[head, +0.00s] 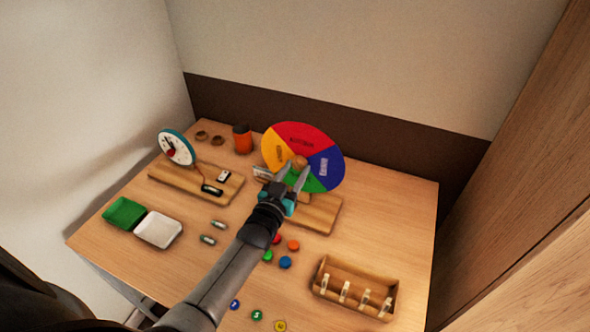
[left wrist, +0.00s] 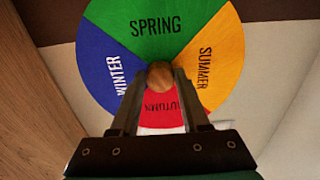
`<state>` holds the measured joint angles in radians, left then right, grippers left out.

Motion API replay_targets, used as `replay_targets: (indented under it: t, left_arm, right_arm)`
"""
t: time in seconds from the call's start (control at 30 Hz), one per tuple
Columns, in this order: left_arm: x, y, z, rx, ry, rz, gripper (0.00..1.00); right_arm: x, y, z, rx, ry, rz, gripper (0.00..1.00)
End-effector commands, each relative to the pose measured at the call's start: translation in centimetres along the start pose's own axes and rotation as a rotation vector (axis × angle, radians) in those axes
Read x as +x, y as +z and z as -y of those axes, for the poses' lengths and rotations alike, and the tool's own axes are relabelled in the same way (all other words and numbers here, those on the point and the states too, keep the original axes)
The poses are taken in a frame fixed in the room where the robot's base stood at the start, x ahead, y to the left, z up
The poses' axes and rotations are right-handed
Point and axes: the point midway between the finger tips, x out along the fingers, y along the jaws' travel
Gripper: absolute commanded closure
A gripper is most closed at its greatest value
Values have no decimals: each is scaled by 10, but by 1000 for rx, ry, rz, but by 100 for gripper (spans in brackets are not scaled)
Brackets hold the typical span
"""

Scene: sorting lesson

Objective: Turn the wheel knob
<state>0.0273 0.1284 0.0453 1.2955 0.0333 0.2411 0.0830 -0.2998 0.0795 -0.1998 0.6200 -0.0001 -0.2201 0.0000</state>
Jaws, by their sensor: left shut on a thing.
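The season wheel (head: 312,140) stands upright at the back of the table on a wooden base (head: 322,214). In the head view its red part is on top, yellow left, blue right, green below. It also shows in the left wrist view (left wrist: 155,25), with green SPRING on top and red AUTUMN upside down below. The round wooden knob (left wrist: 160,75) is at the wheel's centre; it also shows in the head view (head: 299,161). My left gripper (head: 297,169) is shut on the knob, one finger on each side. My right gripper is not in view.
A clock (head: 176,148) on a wooden board and an orange cup (head: 242,139) stand left of the wheel. A green tray (head: 124,213), a white tray (head: 158,229), loose coloured discs (head: 285,262) and a wooden box (head: 355,290) lie nearer.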

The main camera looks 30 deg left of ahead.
Motion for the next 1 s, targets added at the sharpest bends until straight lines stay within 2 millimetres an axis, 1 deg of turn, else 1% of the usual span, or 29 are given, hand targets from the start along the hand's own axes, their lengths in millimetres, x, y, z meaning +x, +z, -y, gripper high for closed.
replay_targets:
  t: [0.47,0.5,0.7,0.73,1.0]
  left_arm:
    - [0,0,0,-12,0,0,100]
    - [0,0,0,-12,0,0,50]
    - [0,0,0,-12,0,0,28]
    - [0,0,0,-12,0,0,25]
    - [-1,0,0,-12,0,1,25]
  right_arm:
    - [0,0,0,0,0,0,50]
    - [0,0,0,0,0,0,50]
    - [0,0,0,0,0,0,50]
    - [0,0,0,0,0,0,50]
    - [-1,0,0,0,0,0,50]
